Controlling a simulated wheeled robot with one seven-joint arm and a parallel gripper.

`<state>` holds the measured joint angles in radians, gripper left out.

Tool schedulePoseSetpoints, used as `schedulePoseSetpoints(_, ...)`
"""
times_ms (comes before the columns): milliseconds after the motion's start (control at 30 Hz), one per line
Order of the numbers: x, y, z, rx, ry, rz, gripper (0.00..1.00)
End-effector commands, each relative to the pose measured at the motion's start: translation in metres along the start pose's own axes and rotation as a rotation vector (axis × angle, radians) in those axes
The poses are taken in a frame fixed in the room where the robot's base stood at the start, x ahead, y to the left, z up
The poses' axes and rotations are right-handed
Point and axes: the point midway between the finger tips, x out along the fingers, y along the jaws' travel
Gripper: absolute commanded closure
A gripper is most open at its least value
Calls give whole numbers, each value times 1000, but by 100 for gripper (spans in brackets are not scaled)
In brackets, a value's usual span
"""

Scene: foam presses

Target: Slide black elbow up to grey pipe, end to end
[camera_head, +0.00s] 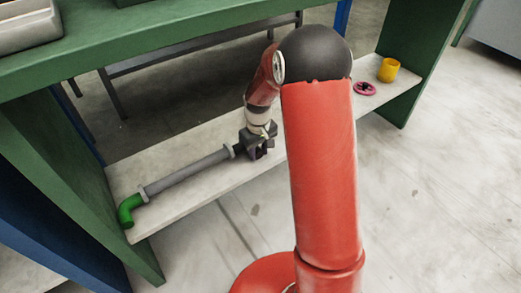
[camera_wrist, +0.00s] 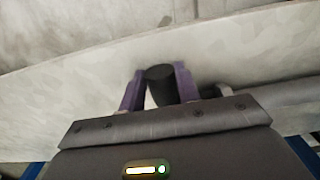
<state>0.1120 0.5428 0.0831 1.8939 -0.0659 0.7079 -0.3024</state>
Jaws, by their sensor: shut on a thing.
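The grey pipe (camera_head: 188,171) lies along the low shelf, with a light collar near each end. It also shows at the right edge of the wrist view (camera_wrist: 290,93). My gripper (camera_head: 259,152) is low over the shelf at the pipe's right end. In the wrist view its purple fingers (camera_wrist: 158,88) are shut on the black elbow (camera_wrist: 161,82), whose dark rounded end shows between them. In the head view the elbow is mostly hidden by my gripper. The pipe's near collar is close beside the right finger; whether elbow and pipe touch cannot be told.
A green elbow (camera_head: 129,208) sits at the pipe's left end. A magenta ring-shaped part (camera_head: 365,89) and a yellow cup (camera_head: 388,69) stand at the shelf's far right. Green panels close both shelf ends, and a green top (camera_head: 180,45) runs above. The shelf's front edge is open.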

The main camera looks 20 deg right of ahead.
Motion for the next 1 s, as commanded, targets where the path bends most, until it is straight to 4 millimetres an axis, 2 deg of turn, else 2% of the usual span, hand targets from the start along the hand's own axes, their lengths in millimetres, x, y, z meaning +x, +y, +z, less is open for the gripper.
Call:
schedulePoseSetpoints(300,0,-1,-1,1,1,0,97)
schedulePoseSetpoints(333,0,-1,-1,1,1,0,65)
schedulePoseSetpoints(500,0,-1,-1,1,1,0,43)
schedulePoseSetpoints(800,-2,-1,-1,1,1,1,42)
schedulePoseSetpoints(867,-7,-1,-1,1,3,1,42)
schedulePoseSetpoints(1000,-29,0,-1,1,5,2,42)
